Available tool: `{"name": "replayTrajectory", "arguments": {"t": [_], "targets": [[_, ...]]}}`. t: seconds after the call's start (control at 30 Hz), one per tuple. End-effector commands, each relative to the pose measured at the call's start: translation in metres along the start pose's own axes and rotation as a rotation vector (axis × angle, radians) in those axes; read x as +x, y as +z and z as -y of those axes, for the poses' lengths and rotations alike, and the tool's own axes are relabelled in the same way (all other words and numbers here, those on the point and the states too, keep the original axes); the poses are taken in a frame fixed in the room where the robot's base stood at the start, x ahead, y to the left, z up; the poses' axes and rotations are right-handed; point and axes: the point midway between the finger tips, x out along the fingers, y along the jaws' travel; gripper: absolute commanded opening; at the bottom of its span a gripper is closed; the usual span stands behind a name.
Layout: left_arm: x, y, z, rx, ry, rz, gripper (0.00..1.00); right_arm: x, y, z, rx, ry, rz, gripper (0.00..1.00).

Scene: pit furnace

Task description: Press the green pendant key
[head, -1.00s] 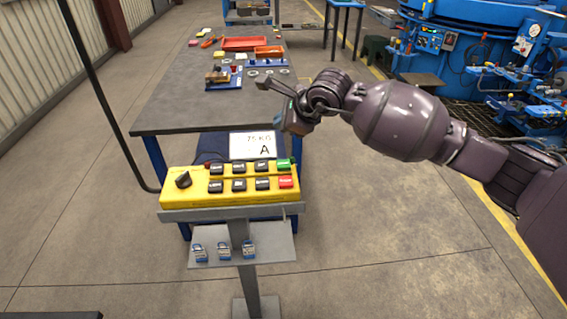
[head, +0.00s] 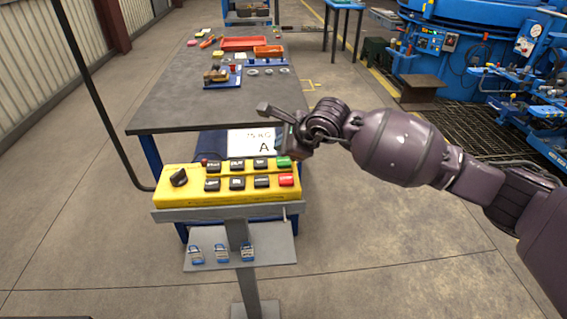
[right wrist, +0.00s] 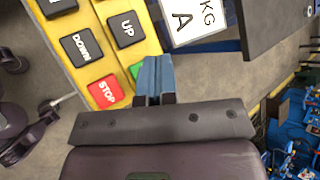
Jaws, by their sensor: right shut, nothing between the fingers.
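The yellow pendant (head: 205,199) sits on a grey stand and carries two rows of keys. The green key (head: 284,162) is at the right end of its upper row, above the red key (head: 286,180). My right gripper (head: 286,149) is shut and empty, just above and behind the green key. In the right wrist view the shut blue fingertips (right wrist: 156,62) partly cover the green key (right wrist: 136,70), beside the red STOP key (right wrist: 105,91). I cannot tell whether the fingertips touch the green key. My left gripper is out of view.
A white sign marked A (head: 250,142) stands right behind the pendant. A dark table (head: 180,118) with trays and parts extends behind it. A grey shelf (head: 220,258) with several padlocks is below the pendant. Open floor lies to the right.

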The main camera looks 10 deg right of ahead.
Motion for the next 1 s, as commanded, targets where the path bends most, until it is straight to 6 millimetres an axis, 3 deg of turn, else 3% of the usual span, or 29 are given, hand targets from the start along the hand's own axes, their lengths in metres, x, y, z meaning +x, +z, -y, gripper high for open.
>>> {"name": "replayTrajectory", "arguments": {"t": [0.4, 1.0], "targets": [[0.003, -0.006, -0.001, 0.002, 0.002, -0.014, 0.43, 0.007, -0.005, -0.005, 0.000, 0.000, 0.001, 0.00], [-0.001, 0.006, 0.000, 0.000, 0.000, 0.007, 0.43, 0.007, -0.005, -0.005, 0.000, 0.000, 0.000, 0.00]]}}
